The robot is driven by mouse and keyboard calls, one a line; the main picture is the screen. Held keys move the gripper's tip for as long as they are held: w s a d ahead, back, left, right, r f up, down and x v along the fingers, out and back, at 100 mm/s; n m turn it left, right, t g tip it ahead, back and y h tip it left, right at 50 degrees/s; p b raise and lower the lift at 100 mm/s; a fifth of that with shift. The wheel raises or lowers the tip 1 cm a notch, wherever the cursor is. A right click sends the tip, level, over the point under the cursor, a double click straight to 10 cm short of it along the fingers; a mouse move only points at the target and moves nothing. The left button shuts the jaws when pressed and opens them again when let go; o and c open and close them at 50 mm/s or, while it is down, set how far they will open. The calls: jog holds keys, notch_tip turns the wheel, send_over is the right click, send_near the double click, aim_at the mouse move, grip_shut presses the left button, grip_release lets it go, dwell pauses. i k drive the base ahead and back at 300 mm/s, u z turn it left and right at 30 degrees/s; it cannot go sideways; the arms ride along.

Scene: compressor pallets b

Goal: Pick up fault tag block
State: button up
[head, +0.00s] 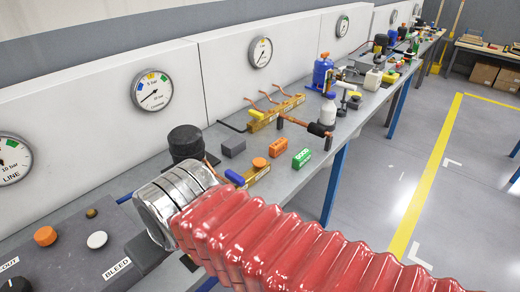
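An orange-red block (278,146) with small markings lies on the grey bench, and it may be the fault tag block. Its lettering is too small to read. A green block (301,158) with pale lettering lies just to its right, apart from it. A plain dark grey block (233,147) lies to its left. My arm, with a red bellows sleeve and silver rings, reaches across the front of the view to the left. My gripper's fingers do not show. I cannot tell where they are relative to the blocks.
A wooden piece with a blue part (235,177) and an orange cap (260,163) lies near my arm. A black cylinder (187,143) stands behind the silver rings. A brass-coloured bar (276,112) with copper pipes, a white bottle (328,111) and a blue canister (322,72) stand farther back.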

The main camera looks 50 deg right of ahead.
aim_at(276, 148)
jog(key=u, duration=1.45)
jog(key=k, duration=1.3)
jog(key=z, duration=1.5)
jog(key=i, duration=0.1)
